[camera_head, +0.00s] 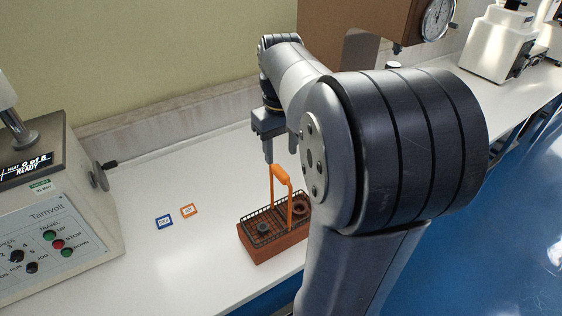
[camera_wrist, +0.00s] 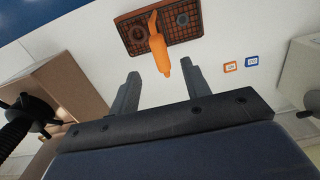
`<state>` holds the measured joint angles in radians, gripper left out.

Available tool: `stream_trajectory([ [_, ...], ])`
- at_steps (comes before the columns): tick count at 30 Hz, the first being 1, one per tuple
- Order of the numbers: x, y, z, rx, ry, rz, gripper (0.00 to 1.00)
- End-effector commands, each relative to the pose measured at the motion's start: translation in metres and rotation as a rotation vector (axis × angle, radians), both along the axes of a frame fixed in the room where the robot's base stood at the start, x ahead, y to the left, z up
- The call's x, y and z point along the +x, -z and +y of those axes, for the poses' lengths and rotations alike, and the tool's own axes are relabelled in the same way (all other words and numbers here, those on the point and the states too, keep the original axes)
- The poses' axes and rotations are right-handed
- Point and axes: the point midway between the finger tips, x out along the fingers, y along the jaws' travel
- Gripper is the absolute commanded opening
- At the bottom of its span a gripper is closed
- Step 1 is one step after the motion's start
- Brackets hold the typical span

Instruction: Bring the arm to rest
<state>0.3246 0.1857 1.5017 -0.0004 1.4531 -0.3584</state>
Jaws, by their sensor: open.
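My gripper (camera_head: 280,149) is above the white bench, near the orange handle (camera_head: 276,175) of a brown basket (camera_head: 275,252). In the wrist view the two fingers of my gripper (camera_wrist: 161,84) stand apart with nothing between them that I can see held. The basket (camera_wrist: 126,38) lies beyond the fingertips there, and its orange handle (camera_wrist: 160,55) points toward the gap between them. The basket is upright on the bench and holds dark round parts. My arm's near links hide part of the basket's right side in the head view.
A hardness tester labelled Tarnvolt (camera_head: 60,245) stands at the left. A blue-framed tag (camera_head: 164,222) and an orange-framed tag (camera_head: 188,211) lie on the bench (camera_head: 150,180). A brown machine with a dial (camera_head: 360,15) and a white machine (camera_head: 497,45) stand farther back. The wall is close behind.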

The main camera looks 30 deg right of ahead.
Motion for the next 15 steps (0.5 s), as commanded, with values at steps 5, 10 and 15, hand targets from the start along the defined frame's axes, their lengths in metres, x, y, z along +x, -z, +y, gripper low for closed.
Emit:
stream_trajectory([
  [5, -0.0001, -0.0084, 0.0001, 0.0, 0.0, -0.001, 0.45],
  [10, -0.0003, -0.0083, 0.0001, 0.0, 0.0, 0.0, 0.45],
  [15, -0.0003, -0.0053, 0.0001, 0.0, 0.0, 0.001, 0.45],
])
